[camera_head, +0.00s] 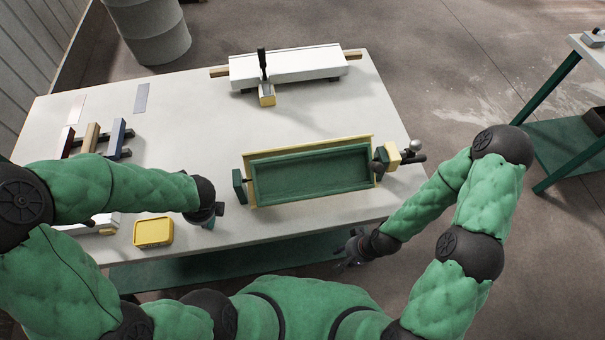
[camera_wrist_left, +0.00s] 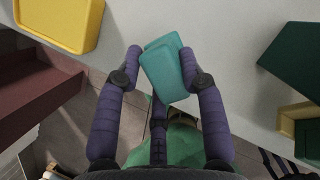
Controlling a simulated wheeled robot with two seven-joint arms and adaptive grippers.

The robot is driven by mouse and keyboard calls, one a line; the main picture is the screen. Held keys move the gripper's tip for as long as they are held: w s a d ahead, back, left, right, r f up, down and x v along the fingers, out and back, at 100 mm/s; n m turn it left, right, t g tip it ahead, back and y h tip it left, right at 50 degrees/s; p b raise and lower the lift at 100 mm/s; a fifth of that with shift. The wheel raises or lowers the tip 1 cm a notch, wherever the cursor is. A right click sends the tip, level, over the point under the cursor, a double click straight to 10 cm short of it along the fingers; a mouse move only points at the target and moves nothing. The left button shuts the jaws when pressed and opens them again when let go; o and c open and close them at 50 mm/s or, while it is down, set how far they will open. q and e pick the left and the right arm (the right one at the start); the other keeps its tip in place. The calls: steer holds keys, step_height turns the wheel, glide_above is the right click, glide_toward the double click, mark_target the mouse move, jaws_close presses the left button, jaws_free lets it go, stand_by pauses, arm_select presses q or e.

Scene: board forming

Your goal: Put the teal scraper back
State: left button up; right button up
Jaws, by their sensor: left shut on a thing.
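The teal scraper (camera_wrist_left: 168,70) is held between the fingers of my left gripper (camera_wrist_left: 165,75) in the left wrist view, over the edge of the pale table. In the head view my left gripper (camera_head: 207,216) is near the table's front edge, right of the yellow tray (camera_head: 153,243). The tray also shows in the left wrist view (camera_wrist_left: 62,22). My right gripper (camera_head: 352,250) hangs low off the front edge, below the form, dark and small; I cannot tell if its fingers are open.
A green-lined form with a yellow frame (camera_head: 258,201) sits at the table's right, clamped at both ends. A white block (camera_head: 290,66) with a black-handled tool (camera_head: 266,95) lies at the back. Coloured blocks on a dark rack (camera_head: 90,137) stand left. The middle of the table (camera_head: 195,120) is clear.

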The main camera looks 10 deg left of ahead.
arm_select(q)
steer(key=shift+f+b, duration=0.4)
steer(key=o, duration=1.6)
steer(key=shift+o, duration=0.2)
steer(key=shift+r, duration=0.15)
steer(key=v, duration=1.1)
steer(key=shift+d+r, duration=0.2)
steer(key=shift+r, duration=0.15)
steer(key=shift+s, duration=0.1)
